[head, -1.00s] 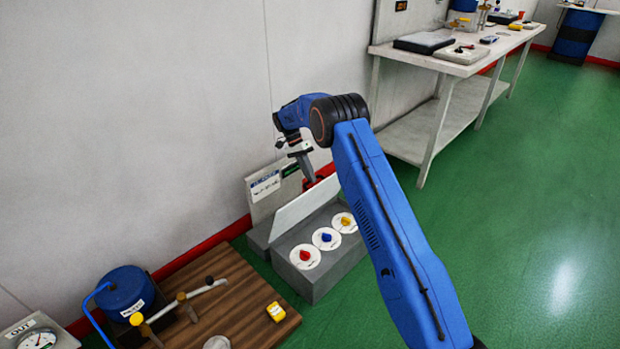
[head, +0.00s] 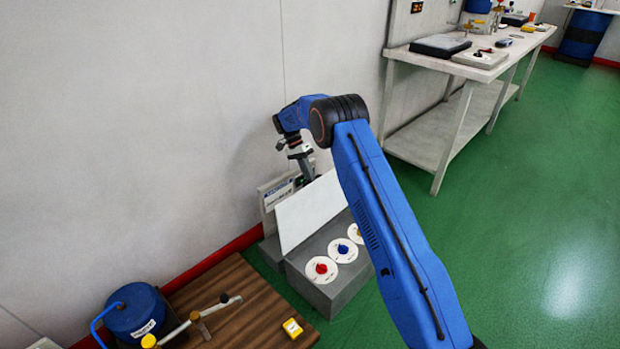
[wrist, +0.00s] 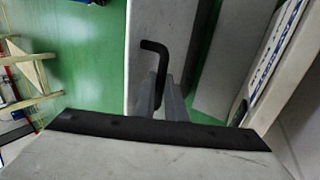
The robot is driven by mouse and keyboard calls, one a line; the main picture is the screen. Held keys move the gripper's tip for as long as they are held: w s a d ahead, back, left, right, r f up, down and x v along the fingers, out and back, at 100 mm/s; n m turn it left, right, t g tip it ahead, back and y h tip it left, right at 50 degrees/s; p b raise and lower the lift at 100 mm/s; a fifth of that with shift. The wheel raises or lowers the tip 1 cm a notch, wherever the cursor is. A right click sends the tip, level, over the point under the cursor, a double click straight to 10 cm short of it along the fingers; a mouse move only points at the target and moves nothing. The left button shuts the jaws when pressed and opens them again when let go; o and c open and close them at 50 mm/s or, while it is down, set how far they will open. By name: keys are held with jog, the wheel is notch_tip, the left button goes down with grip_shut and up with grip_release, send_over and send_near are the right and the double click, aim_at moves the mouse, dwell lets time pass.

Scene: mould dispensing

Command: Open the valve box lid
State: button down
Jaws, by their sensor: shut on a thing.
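The valve box (head: 322,292) is a grey block on the green floor against the wall. Its lid (head: 312,210) is a pale flat panel standing tilted up behind the dials, its broad face towards the head camera. My gripper (head: 307,181) is at the lid's upper edge, on the wall side; its fingertips are partly hidden by the lid. In the wrist view, the gripper's fingers (wrist: 163,98) are shut on a black bent handle (wrist: 155,47) on the pale lid panel.
Red, blue and partly hidden yellow dials (head: 321,268) sit on the box top. A labelled plate (head: 272,192) stands behind the lid, near the wall. A wooden board (head: 240,300) with a blue drum (head: 135,307) lies left. Green floor is clear on the right.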

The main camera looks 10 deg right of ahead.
jog(key=shift+s+f, duration=0.15)
jog(key=shift+f, duration=0.2)
jog(key=c, duration=1.8)
grip_release()
jog(key=v, duration=0.7)
jog(key=shift+w+a+r, duration=0.1)
jog(key=shift+w+r, duration=0.15)
jog(key=shift+r, duration=0.05)
